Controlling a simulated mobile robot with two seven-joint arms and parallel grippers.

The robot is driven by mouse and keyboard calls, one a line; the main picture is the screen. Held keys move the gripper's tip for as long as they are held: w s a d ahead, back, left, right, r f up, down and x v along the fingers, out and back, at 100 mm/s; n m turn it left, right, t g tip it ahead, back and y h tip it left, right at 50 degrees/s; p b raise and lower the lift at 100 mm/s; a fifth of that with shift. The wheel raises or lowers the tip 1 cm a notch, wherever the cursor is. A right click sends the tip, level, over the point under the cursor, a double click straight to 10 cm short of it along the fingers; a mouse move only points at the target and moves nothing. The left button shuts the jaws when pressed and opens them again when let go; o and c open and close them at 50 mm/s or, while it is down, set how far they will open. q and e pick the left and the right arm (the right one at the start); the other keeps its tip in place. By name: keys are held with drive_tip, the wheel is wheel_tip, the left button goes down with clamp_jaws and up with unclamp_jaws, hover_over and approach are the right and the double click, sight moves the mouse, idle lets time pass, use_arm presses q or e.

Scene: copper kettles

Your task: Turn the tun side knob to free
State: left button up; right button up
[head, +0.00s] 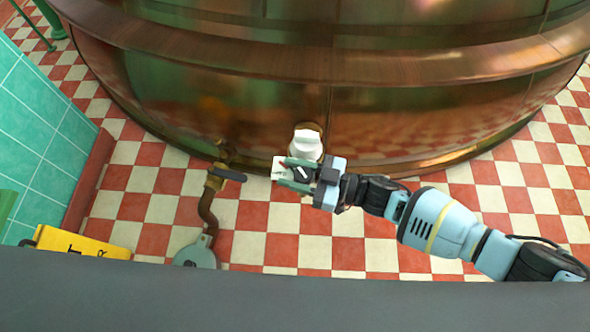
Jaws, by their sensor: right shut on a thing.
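The copper tun (420,110) fills the upper part of the head view. A white fitting (307,144) sticks out from its lower side, with a pale plate (279,168) just below and left of it. My right gripper (297,174) comes in from the right, at the plate. Its green fingers are shut on the small dark side knob (302,172), which shows only in part between them. The knob's pointing direction and any marks on the plate are too small to read. My left gripper is not in view.
A brass valve with a dark lever (229,174) and a bent pipe stands left of my gripper, ending at a grey-green floor flange (196,254). A yellow sign (80,243) lies at lower left by a green tiled wall (40,125). The checkered floor is otherwise clear.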

drive_tip(key=shift+s+n+g+b, duration=0.15)
drive_tip(key=shift+n+g+b, duration=0.4)
drive_tip(key=shift+n+g, duration=0.85)
drive_tip(key=shift+g, duration=0.4)
drive_tip(key=o, duration=0.7)
drive_tip(key=d, duration=0.7)
drive_tip(key=shift+s+d+p, duration=0.15)
drive_tip(key=shift+d+p, duration=0.15)
drive_tip(key=shift+d, duration=0.1)
